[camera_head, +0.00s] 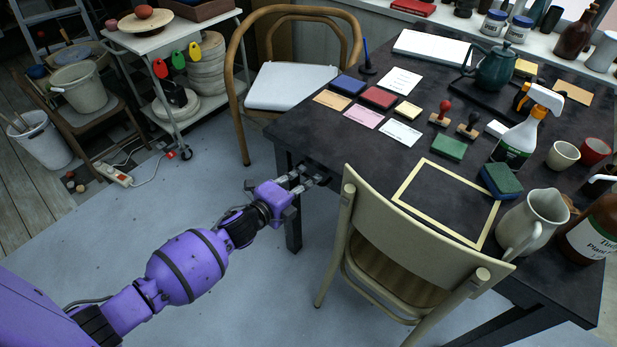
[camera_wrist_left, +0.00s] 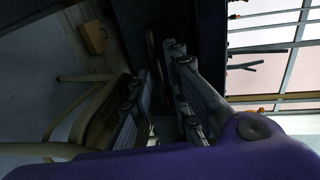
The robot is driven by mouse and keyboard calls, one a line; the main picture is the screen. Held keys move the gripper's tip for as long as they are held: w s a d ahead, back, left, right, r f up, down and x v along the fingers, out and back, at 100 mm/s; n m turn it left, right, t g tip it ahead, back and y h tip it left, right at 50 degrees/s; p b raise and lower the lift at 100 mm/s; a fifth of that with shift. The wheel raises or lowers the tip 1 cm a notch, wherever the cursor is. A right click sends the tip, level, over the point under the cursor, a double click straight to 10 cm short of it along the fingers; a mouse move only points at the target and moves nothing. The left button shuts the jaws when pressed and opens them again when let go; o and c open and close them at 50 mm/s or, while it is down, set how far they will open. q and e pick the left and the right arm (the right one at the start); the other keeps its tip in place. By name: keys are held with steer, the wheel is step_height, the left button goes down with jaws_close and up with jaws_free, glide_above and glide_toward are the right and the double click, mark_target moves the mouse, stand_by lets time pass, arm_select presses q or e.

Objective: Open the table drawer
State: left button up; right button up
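The dark table (camera_head: 345,137) fills the right half of the head view. My left gripper (camera_head: 318,174) reaches the table's near-left edge, just under the top and left of the beige chair's backrest. Its two grey fingers are apart. In the left wrist view the fingers (camera_wrist_left: 163,75) also stand apart, with a dark narrow shape in shadow beyond and between them. I cannot tell whether that shape is the drawer handle or whether the fingers touch it. The drawer front is not clearly visible in either view. My right gripper is not in view.
A beige chair (camera_head: 425,220) stands close to the right of my left gripper. A bentwood chair (camera_head: 236,75) stands behind, past the table's left corner. The tabletop holds stamps, ink pads, a wooden frame (camera_head: 415,207), a spray bottle (camera_head: 522,135) and a pitcher (camera_head: 530,222).

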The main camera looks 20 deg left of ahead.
arm_select(q)
steer(key=shift+x, duration=1.1)
jaws_close()
